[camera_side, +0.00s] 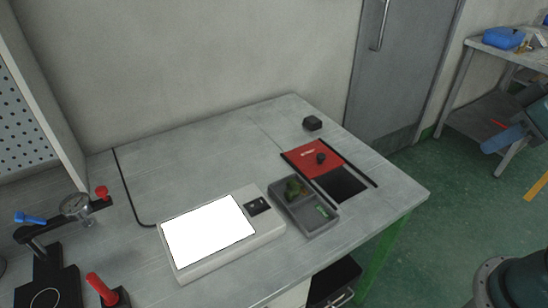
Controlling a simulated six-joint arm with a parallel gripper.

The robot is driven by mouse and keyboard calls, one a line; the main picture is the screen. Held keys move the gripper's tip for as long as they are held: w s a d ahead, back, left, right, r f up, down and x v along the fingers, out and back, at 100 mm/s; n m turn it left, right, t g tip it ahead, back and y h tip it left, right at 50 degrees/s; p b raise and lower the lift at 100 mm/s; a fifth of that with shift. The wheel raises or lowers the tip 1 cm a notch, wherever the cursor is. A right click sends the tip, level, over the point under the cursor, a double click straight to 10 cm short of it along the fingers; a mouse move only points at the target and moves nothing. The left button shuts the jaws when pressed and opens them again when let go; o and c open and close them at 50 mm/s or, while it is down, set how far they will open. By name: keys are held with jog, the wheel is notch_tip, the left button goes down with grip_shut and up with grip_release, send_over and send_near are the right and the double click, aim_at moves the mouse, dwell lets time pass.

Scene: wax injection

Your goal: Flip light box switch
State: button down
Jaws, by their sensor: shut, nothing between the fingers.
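The light box (183,263) is a pale flat case lying on the grey workbench in the side camera view. Its panel (208,232) is bright, plain white. The switch (258,206) sits on a small dark plate at the right end of the box; its exact position is too small to tell. Nothing covers the box or the switch. My gripper is not in the picture; only parts of my arm show at the right edge, well away from the box.
A grey divided tray (319,222) with green pieces stands just right of the box. A clamp with a gauge (76,206) and red-handled tool (102,290) stand at left. A black cable (127,187) runs behind.

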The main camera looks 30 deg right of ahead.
jog(key=shift+w, duration=0.1)
jog(key=w+a+g, duration=0.1)
jog(key=w+a, duration=0.4)
jog(key=w, duration=0.4)
jog(key=w+a, duration=0.5)
jog(key=w, duration=0.4)
jog(key=w+a+f, duration=0.4)
jog(key=a+f, duration=0.2)
jog(key=a, duration=0.2)
jog(key=w+a+f+g, duration=0.1)
jog(key=w+a+f, duration=0.4)
jog(key=a, duration=0.4)
jog(key=shift+w+f, duration=0.2)
jog(key=shift+f, duration=0.4)
jog(key=shift+d+f, duration=0.1)
